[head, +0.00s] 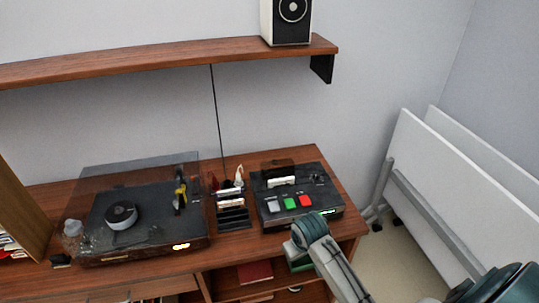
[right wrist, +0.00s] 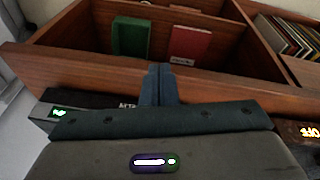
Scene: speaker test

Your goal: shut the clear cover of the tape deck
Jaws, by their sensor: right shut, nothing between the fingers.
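The tape deck (head: 268,220) is a black box on the right end of the wooden sideboard, with white, green and red keys and a lit green display. Its clear, smoky cover (head: 276,165) appears to stand raised at the back of the deck, with a pale cassette shape just in front. My right arm comes in from the lower right, its wrist over the deck's front edge; its fingers are not clear there. In the right wrist view my right gripper (right wrist: 159,69) is shut and empty, and part of the deck (right wrist: 92,99) shows behind it. My left gripper is out of view.
A turntable (head: 150,235) under a clear lid stands left of the deck, with a small rack (head: 233,214) between. A shelf (head: 160,62) with a speaker (head: 289,22) hangs above. Green (right wrist: 130,36) and red (right wrist: 190,46) books sit in the open compartment below. White panels (head: 440,165) lean at right.

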